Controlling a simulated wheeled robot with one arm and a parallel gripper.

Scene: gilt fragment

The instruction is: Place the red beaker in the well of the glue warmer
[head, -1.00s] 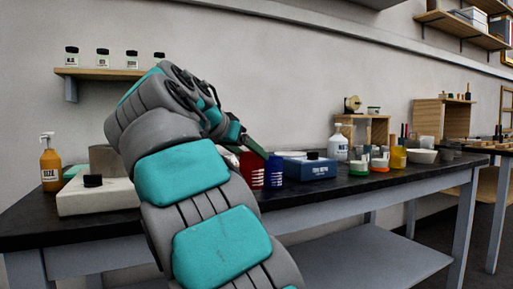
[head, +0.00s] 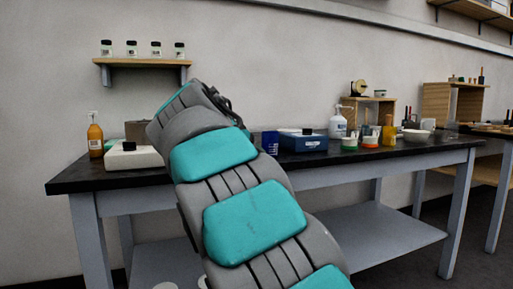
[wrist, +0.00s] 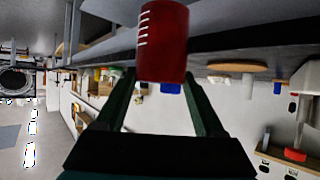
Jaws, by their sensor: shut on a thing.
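My gripper (wrist: 160,80) is shut on the red beaker (wrist: 163,40), which has white marks on its side and sits between the dark green fingers in the wrist view. In the head view my arm hides both the gripper and the beaker. A white box with a black knob (head: 133,158) stands at the left of the bench, and a blue box with a black knob and a label (head: 303,142) stands right of my arm. I cannot tell for sure which is the glue warmer, and no well shows clearly.
The dark bench top (head: 400,153) holds an orange pump bottle (head: 96,140), a blue beaker (head: 270,143), a white pump bottle (head: 337,123) and a white bowl (head: 416,135). A wall shelf (head: 140,61) carries several small jars.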

